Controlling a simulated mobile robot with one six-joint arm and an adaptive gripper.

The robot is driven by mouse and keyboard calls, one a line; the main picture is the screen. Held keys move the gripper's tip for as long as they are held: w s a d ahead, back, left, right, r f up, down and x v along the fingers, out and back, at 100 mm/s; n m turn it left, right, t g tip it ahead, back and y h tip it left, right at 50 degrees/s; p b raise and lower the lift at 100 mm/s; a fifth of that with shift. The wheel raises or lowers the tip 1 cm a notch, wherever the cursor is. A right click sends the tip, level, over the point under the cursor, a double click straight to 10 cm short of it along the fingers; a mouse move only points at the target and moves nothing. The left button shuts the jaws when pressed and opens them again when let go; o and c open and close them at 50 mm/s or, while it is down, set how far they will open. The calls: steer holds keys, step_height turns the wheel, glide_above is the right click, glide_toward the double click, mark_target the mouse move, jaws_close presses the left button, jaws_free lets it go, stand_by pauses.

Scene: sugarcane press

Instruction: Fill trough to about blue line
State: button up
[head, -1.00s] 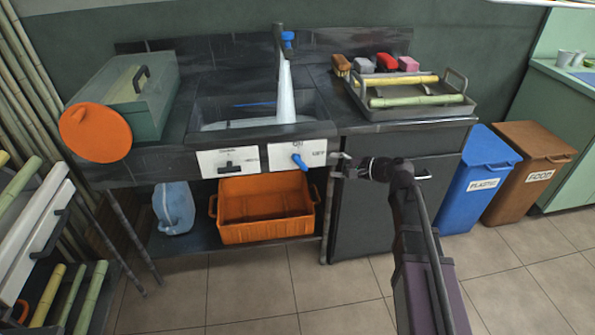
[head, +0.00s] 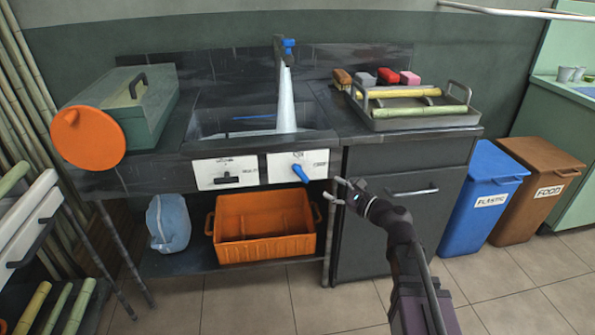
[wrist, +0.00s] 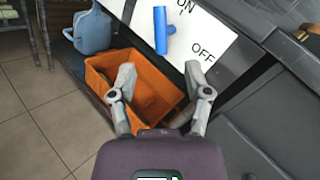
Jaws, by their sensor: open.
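The trough (head: 212,127) is the dark sunken basin in the counter. A blue line (head: 252,118) shows on its inner back wall. A white stream of water (head: 285,100) runs into it from the tap (head: 281,50); the water level is hard to tell. A blue lever (head: 300,172) sits on the white front panel (head: 318,160). In the wrist view the lever (wrist: 161,30) is ahead of my fingers, by the ON and OFF labels. My gripper (head: 334,192) is open and empty, below and right of the lever, apart from it.
A second white panel (head: 215,165) with a black handle is at the left. An orange crate (head: 265,248) and a blue jug (head: 168,222) are on the shelf below. A dark cabinet (head: 395,225) stands at the right. The floor in front is clear.

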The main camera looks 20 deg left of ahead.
mark_target(300, 171)
steer(key=shift+a, duration=0.1)
steer(key=x, duration=1.3)
steer(key=shift+w+a, duration=0.15)
steer(key=shift+a, duration=0.15)
jaws_close()
